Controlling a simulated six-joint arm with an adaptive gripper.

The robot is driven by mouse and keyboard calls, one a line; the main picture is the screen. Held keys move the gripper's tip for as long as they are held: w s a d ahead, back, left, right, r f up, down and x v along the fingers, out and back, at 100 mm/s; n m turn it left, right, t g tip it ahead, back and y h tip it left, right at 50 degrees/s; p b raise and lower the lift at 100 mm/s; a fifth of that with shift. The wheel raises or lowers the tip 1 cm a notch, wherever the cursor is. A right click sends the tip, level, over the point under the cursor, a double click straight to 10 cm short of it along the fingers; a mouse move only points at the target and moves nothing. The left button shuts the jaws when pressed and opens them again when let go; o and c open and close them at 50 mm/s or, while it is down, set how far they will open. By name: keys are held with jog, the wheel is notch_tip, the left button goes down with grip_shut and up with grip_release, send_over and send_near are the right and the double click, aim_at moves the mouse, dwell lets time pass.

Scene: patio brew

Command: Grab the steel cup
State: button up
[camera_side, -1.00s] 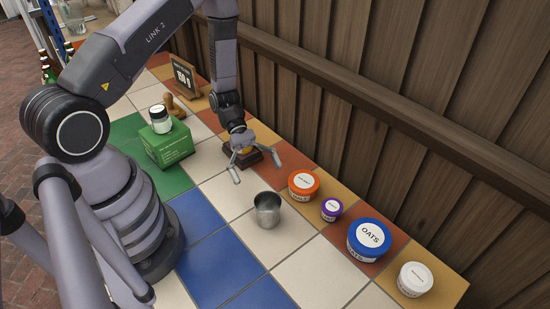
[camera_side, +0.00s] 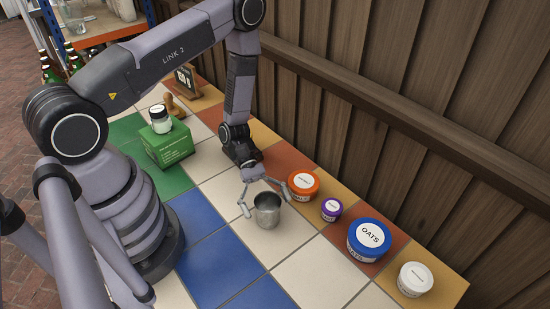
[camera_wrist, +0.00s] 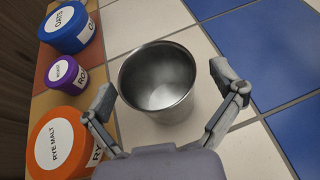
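The steel cup (camera_side: 267,212) stands upright and empty on a cream tile in the side view. It also shows in the wrist view (camera_wrist: 158,84), with its open mouth towards the camera. My gripper (camera_side: 264,201) is open and low at the cup in the side view. In the wrist view my gripper (camera_wrist: 164,84) has one finger on each side of the cup. A gap shows between the right finger and the cup, and the left finger is also apart from it. Nothing is held.
An orange-lidded rye malt tub (camera_side: 303,186) stands close to one finger. A small purple tub (camera_side: 331,209), a blue oats tub (camera_side: 369,240) and a white tub (camera_side: 415,280) line the wall side. A green box (camera_side: 166,146) carries a jar (camera_side: 160,119). The blue tiles are clear.

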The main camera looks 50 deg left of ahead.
jog(key=c, duration=1.2)
jog(key=shift+r, duration=0.1)
